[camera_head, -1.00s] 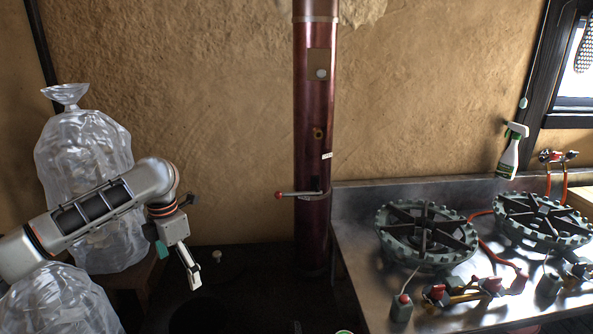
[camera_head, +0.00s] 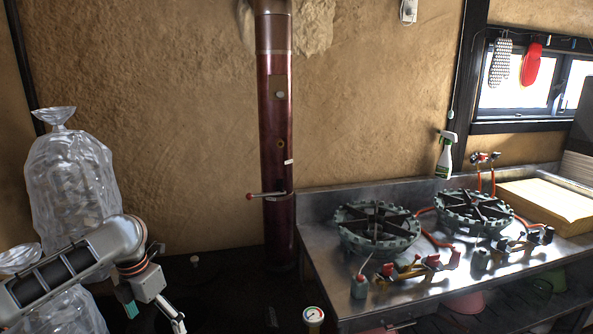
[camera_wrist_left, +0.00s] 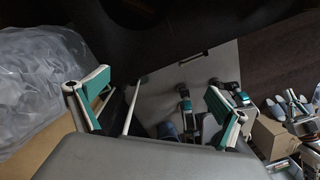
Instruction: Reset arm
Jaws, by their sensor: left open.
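My left arm comes in from the left in the head view, and its gripper (camera_head: 178,325) hangs low near the bottom edge, over a dark area. In the left wrist view the two green-lined fingers of this gripper (camera_wrist_left: 160,102) stand wide apart with nothing between them. It is open and empty.
Clear plastic bags (camera_head: 72,185) stand at left, close to my left arm. A dark red pipe (camera_head: 276,150) rises at the centre. A metal counter (camera_head: 325,265) with two burners (camera_head: 375,228) (camera_head: 473,210) is at right. A gauge (camera_head: 313,315) shows at the bottom.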

